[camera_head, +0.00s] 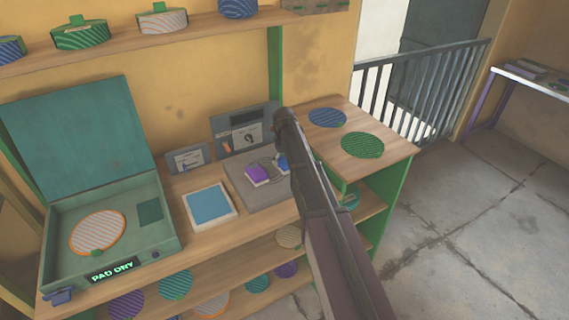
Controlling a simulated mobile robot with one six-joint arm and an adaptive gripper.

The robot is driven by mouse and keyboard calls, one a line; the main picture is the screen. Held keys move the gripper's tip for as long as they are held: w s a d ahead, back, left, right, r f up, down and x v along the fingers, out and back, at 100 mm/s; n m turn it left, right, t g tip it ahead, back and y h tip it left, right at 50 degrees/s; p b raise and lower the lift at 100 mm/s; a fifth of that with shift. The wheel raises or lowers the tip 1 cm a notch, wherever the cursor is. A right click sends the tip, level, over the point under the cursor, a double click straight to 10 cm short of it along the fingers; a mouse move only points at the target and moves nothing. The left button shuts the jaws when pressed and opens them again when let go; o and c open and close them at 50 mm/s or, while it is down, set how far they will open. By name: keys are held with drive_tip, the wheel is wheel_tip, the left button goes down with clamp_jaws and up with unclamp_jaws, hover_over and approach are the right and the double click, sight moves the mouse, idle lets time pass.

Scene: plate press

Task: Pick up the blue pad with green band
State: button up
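My arm reaches up from the bottom across the right part of the bench. I cannot make out my gripper's fingers; they seem hidden behind my arm.
A green press (167,248) with raised lid stands left, a striped round plate inside and "PAD DRY" on its display. A light blue square in a white frame (208,204) lies beside it. Blue (327,117) and green (362,145) discs lie right. Shelves hold more round items.

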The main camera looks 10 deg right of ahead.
sight(284, 158)
drive_tip(key=shift+r, duration=0.1)
idle(0.3)
wheel_tip(284, 158, up, 3)
drive_tip(key=p, duration=0.3)
drive_tip(key=s+a+r+p, duration=0.1)
drive_tip(key=s+p, duration=0.1)
drive_tip(key=s, duration=1.4)
drive_tip(key=shift+r, duration=0.4)
drive_tip(key=o, duration=0.5)
drive_tip(key=shift+c, duration=0.2)
drive_tip(key=c, duration=0.3)
drive_tip(key=shift+s, duration=0.1)
